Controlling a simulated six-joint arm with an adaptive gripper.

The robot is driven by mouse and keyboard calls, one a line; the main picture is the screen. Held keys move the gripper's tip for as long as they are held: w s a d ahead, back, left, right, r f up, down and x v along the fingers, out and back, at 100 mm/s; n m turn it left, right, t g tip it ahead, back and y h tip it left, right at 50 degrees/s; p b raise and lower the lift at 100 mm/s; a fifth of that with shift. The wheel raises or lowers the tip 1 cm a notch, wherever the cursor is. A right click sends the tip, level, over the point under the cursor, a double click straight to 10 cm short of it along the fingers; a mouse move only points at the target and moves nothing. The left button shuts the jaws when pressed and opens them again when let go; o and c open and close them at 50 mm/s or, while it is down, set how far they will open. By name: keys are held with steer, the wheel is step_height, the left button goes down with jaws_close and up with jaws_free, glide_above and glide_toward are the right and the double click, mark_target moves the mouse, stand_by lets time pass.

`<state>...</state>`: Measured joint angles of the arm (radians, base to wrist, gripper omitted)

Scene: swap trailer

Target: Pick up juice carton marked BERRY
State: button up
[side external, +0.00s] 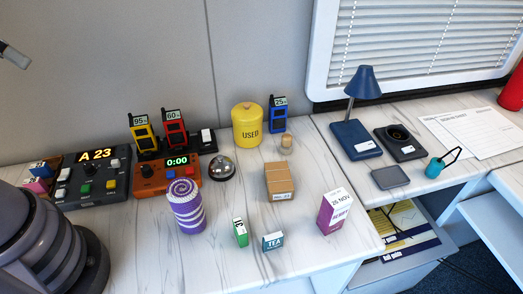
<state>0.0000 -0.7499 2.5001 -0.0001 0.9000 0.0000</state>
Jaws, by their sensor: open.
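The juice carton marked BERRY (335,213) stands upright near the right end of the marbled white counter in the side external view. It is white above with a date reading NOV, and magenta below with the word BERRY. Its front and top are clear and nothing touches it. Part of my gripper (15,56) shows at the top left edge, high above the counter and far from the carton. The rest of it is cut off by the frame. It is open, and I see nothing held at the visible tip.
A TEA box (273,241), a green box (240,232), a cardboard box (279,180) and a purple swirled cylinder (187,206) stand left of the carton. A yellow USED canister (247,124) is behind. A blue lamp (362,85) stands right. The counter's front edge is close to the carton.

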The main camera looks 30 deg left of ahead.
steer(key=shift+w, duration=0.1)
steer(key=w+d+f+m+t+h, duration=0.15)
steer(key=w+d+f, duration=0.25)
steer(key=w+d, duration=0.55)
steer(key=w+d+f+m+t+h, duration=0.1)
steer(key=w+d+f+h, duration=0.3)
steer(key=w+d, duration=0.55)
steer(key=m+t+h, duration=0.2)
steer(key=m+t, duration=0.1)
steer(key=m, duration=0.1)
glide_toward(334, 199)
steer(key=shift+s+a, duration=0.35)
steer(key=shift+s, duration=0.2)
steer(key=shift+s+a, duration=0.3)
steer(key=shift+s, duration=0.3)
steer(key=shift+t, duration=0.25)
steer(key=x, duration=0.7)
steer(key=shift+w+d+f, duration=0.15)
steer(key=shift+w+d, duration=0.1)
steer(key=shift+r+x, duration=0.15)
steer(key=shift+x, duration=1.35)
steer(key=shift+r+x, duration=0.1)
steer(key=shift+x, duration=1.4)
steer(key=shift+w, duration=0.1)
steer(key=c, duration=1.3)
